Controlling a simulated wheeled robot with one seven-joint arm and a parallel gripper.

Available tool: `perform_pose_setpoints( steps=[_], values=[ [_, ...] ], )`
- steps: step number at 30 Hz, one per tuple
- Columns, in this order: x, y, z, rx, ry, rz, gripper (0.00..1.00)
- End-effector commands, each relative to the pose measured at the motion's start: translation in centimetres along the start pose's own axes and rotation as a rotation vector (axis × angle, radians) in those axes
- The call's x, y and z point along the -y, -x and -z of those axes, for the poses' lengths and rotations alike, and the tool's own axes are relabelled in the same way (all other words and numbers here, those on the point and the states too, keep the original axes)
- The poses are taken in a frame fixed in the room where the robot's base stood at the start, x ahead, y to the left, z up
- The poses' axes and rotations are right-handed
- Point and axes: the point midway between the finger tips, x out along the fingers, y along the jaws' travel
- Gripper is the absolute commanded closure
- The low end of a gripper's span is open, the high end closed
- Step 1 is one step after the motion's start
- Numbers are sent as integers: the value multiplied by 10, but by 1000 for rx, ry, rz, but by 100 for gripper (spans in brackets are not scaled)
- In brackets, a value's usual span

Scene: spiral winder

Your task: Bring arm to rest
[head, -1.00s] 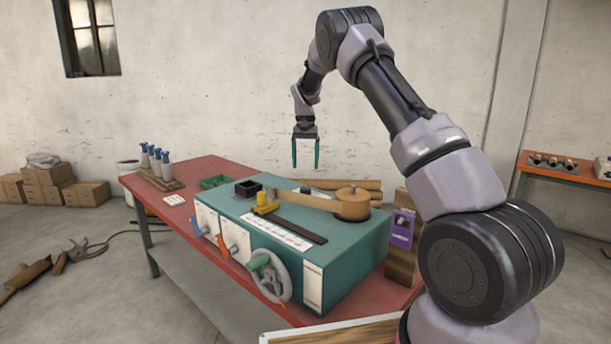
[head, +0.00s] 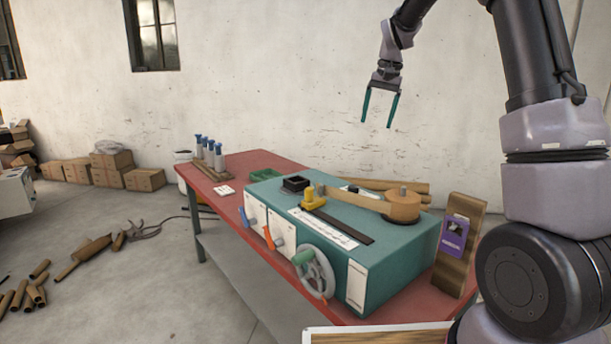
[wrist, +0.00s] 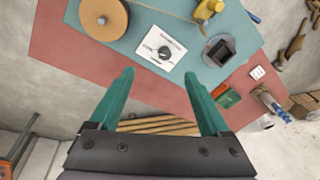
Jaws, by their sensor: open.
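My gripper (head: 379,108) is open and empty, its two green fingers hanging apart in the air above the back of the red table (head: 236,238). In the wrist view my gripper (wrist: 163,103) shows nothing between the fingers except the table edge and wooden tubes farther below. The teal winder machine (head: 394,262) stands on the table below and apart from my gripper. A tan roll (head: 401,207) sits on its top, with a brown strip running from it toward a yellow piece (head: 313,199).
Bottles (head: 209,152) in a wooden rack and a green tray (head: 265,175) stand at the table's far left. A wooden block with a purple label (head: 455,233) stands right of the machine. Cardboard boxes (head: 107,169) and loose tubes (head: 30,290) lie on the floor at left.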

Motion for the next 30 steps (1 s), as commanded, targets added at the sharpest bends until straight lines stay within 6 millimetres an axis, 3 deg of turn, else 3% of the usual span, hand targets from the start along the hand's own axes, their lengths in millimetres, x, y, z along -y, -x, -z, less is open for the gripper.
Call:
perform_pose_setpoints(
  steps=[1, 6, 13, 21, 25, 30],
  values=[
    [-9, 24, -16, -24, -3, 25, 19],
    [-34, 76, -72, -92, -4, 90, 19],
    [-70, 120, -158, -196, 4, 156, 19],
    [-110, 126, -255, -324, 18, 199, 19],
    [-122, 120, -284, -367, 22, 207, 19],
    [-129, 114, -299, -391, 24, 209, 19]
  ],
)
